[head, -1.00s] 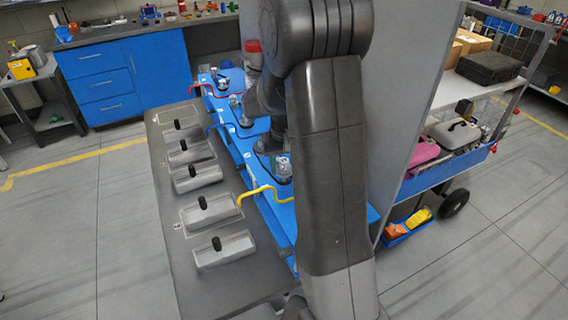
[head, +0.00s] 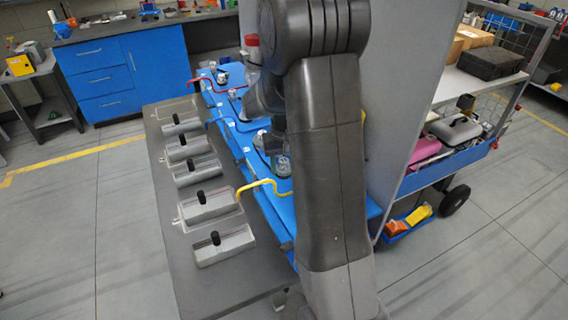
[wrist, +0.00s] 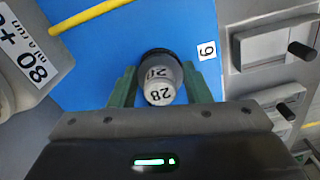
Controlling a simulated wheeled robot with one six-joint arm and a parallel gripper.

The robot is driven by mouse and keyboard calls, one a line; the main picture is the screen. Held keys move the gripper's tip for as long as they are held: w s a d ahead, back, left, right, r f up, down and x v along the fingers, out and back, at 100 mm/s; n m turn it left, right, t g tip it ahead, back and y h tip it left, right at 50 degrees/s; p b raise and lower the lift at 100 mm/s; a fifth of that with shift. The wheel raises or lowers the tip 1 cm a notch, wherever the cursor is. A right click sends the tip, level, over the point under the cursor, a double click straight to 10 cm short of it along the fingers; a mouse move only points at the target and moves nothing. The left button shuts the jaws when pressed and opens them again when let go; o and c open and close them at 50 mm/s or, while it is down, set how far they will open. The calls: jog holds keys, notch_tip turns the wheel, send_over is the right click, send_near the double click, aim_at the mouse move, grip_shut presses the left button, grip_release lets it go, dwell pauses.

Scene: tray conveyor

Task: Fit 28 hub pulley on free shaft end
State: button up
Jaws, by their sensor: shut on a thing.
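In the wrist view my gripper (wrist: 160,88) has its two green fingers shut on a pale grey round piece marked 28 (wrist: 158,92), the hub pulley. A dark rim (wrist: 157,54) shows behind its grey hub, against the blue surface. Whether a shaft end lies under it is hidden by the piece itself. In the head view my arm covers the gripper and pulley. Several shiny shaft-like fittings stand on the blue conveyor line (head: 240,130), one of them (head: 283,165) beside my arm. I cannot tell which shaft end is free.
A grey bench holds a row of grey blocks with black pegs (head: 222,244); some show in the wrist view (wrist: 270,46). A yellow bent rod (head: 262,186) sticks out from the conveyor's side. A tall grey panel (head: 405,110) and a loaded cart (head: 450,160) stand to the right.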

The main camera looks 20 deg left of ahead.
jog(key=shift+f, duration=0.4)
jog(key=o, duration=1.1)
notch_tip(320, 180, up, 14)
jog(key=shift+f+b, duration=0.1)
jog(key=shift+b, duration=0.4)
notch_tip(320, 180, down, 14)
jog(key=shift+r+p, duration=0.1)
jog(key=shift+p, duration=0.2)
jog(key=shift+r, duration=0.3)
jog(key=shift+f, duration=0.2)
